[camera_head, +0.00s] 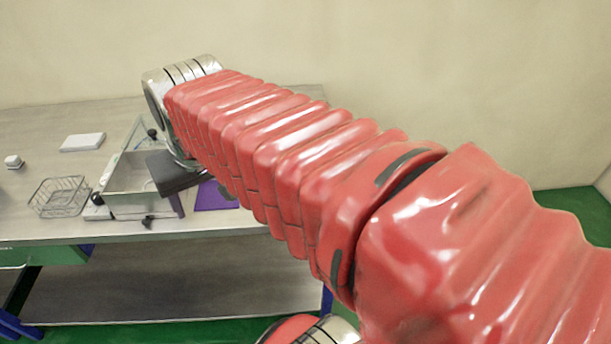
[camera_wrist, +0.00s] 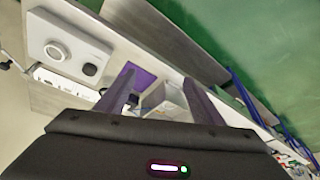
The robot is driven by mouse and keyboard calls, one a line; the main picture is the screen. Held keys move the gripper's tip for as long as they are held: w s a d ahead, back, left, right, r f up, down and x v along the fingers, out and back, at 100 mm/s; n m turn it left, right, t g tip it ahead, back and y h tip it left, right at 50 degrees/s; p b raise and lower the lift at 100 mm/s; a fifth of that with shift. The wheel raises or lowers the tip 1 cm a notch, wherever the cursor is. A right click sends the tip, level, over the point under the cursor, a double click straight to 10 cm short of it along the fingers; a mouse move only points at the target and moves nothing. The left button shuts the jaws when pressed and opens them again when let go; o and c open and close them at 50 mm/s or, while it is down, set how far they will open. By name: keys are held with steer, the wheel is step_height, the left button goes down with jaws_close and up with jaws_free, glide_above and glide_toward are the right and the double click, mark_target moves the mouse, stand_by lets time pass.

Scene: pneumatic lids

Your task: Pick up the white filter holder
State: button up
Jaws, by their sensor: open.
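I cannot surely tell which thing is the white filter holder. A small white rounded piece (camera_head: 13,161) stands at the far left of the table in the head view and may be it. My gripper (camera_wrist: 158,76) shows in the wrist view with its two dark fingers spread and nothing held between them. A grey open-topped box (camera_head: 128,172) stands on the table by the end of my arm in the head view. A pale box (camera_wrist: 168,97) shows between and beyond the fingers in the wrist view.
A wire basket (camera_head: 60,196) stands left of the grey box. A flat white block (camera_head: 83,142) lies behind it. A purple sheet (camera_head: 211,196) lies to the right, partly hidden by my red-sleeved arm. The table's (camera_head: 45,124) back left is largely clear.

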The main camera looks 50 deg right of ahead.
steer(key=d+m+g, duration=0.2)
steer(key=d+m, duration=0.3)
steer(key=d, duration=0.9)
steer(key=s+d+m+g+y, duration=0.1)
steer(key=d+m, duration=0.4)
steer(key=d, duration=1)
steer(key=shift+s+m+g, duration=0.15)
steer(key=shift+m+g, duration=0.15)
steer(key=shift+g, duration=0.1)
step_height(320, 180, down, 8)
steer(key=shift+f, duration=0.25)
steer(key=shift+s+a+f, duration=0.1)
steer(key=shift+s+f, duration=0.05)
steer(key=shift+f, duration=1.15)
steer(key=shift+s+f, duration=0.1)
steer(key=shift+f, duration=1.2)
